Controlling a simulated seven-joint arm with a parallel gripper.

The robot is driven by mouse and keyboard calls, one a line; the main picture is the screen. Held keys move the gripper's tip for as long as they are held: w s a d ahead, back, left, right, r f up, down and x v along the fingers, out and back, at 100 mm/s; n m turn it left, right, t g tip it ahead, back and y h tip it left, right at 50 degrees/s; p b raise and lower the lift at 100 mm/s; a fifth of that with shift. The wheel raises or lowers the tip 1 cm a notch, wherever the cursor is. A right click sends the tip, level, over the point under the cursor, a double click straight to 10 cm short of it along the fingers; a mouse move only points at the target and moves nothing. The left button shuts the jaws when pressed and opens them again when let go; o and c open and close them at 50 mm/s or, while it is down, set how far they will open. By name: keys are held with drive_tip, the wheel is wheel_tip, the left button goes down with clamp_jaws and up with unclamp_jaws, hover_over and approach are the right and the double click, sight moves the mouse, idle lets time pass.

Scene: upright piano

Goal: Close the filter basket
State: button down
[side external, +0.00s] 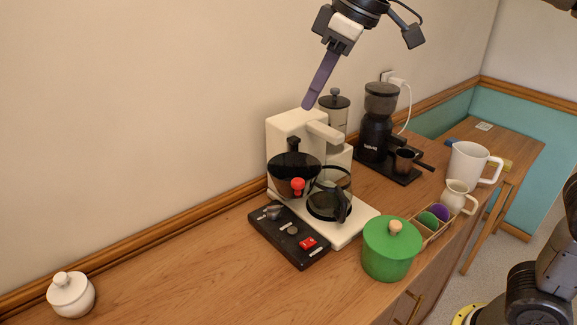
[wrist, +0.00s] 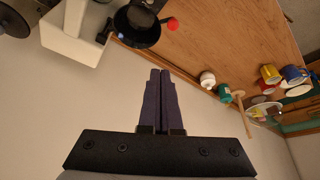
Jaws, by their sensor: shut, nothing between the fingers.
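The cream coffee maker (side external: 292,125) stands on the wooden counter near the wall. Its black filter basket (side external: 290,163) sticks out from the body on the left, swung out beside the brew head rather than under it. A red knob (side external: 297,186) is on the basket's outer side. In the wrist view the basket (wrist: 135,30) is at the upper left, with the red knob (wrist: 172,23) to its right. The glass carafe (side external: 328,195) stands on the base plate. My gripper (side external: 307,106) is shut and empty above the coffee maker, apart from it; its fingers show in the wrist view (wrist: 160,72).
A switch box (side external: 288,238) sits in front of the coffee maker. A green lidded pot (side external: 388,252) is at the front right. A black grinder (side external: 377,125) and a French press (side external: 334,108) stand behind. The counter left of the switch box is mostly clear.

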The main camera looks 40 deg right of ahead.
drive_tip(key=w+a+f+g, duration=0.1)
drive_tip(key=a+f, duration=0.2)
drive_tip(key=f, duration=1)
drive_tip(key=shift+w+a+n, duration=0.25)
drive_tip(key=shift+w+n, duration=0.05)
drive_tip(key=shift+w, duration=0.1)
drive_tip(key=shift+d, duration=0.1)
